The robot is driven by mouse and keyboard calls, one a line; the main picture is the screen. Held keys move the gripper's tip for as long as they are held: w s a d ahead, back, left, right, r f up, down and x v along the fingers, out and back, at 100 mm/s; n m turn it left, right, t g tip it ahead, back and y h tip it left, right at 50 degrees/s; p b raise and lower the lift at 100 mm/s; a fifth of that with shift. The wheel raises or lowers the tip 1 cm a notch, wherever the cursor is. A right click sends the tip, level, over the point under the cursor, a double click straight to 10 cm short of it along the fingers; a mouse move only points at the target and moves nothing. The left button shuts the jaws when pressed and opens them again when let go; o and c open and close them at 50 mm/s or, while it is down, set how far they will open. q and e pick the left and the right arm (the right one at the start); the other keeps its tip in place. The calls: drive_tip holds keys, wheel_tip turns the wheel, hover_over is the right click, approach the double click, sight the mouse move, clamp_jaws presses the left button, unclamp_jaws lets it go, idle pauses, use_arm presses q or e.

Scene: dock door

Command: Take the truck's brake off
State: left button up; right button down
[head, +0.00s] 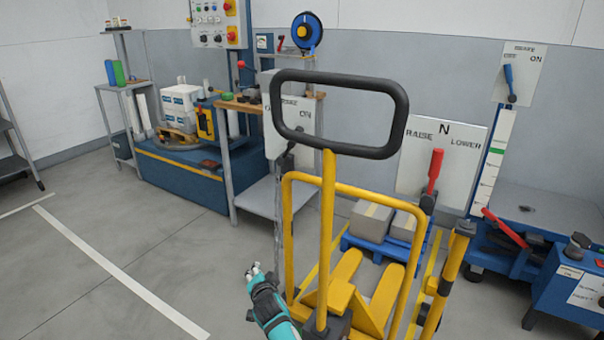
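The yellow pallet truck (328,220) stands in the middle with its black loop handle (398,118) raised toward me. Behind the loop, a white plate (277,140) carries partly hidden lettering with BRAKE and ON. A dark lever (287,162) stands in front of that plate; I cannot tell its exact setting. A plate (445,150) marked RAISE, N, LOWER carries an upright red lever (435,172). My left gripper (256,271), on a teal arm, is low beside the truck's left side, apart from the lever. Its finger opening is too small to tell. My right gripper is out of view.
Another BRAKE plate (528,62) with a blue lever (510,84) stands at upper right, above a blue machine (572,300). A blue pallet (372,246) with grey boxes lies behind the forks. A workbench (262,195) stands behind left. The left floor is clear.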

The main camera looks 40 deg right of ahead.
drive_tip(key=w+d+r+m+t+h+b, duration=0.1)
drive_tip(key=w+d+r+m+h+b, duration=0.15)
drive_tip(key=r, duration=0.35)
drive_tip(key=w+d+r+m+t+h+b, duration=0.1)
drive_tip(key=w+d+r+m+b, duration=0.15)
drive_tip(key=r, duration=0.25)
use_arm(q)
wheel_tip(320, 180, up, 22)
drive_tip(key=w+d+t+h+b, duration=0.1)
drive_tip(key=t+h+b, duration=0.1)
drive_tip(key=t+b, duration=0.4)
drive_tip(key=shift+t, duration=0.6)
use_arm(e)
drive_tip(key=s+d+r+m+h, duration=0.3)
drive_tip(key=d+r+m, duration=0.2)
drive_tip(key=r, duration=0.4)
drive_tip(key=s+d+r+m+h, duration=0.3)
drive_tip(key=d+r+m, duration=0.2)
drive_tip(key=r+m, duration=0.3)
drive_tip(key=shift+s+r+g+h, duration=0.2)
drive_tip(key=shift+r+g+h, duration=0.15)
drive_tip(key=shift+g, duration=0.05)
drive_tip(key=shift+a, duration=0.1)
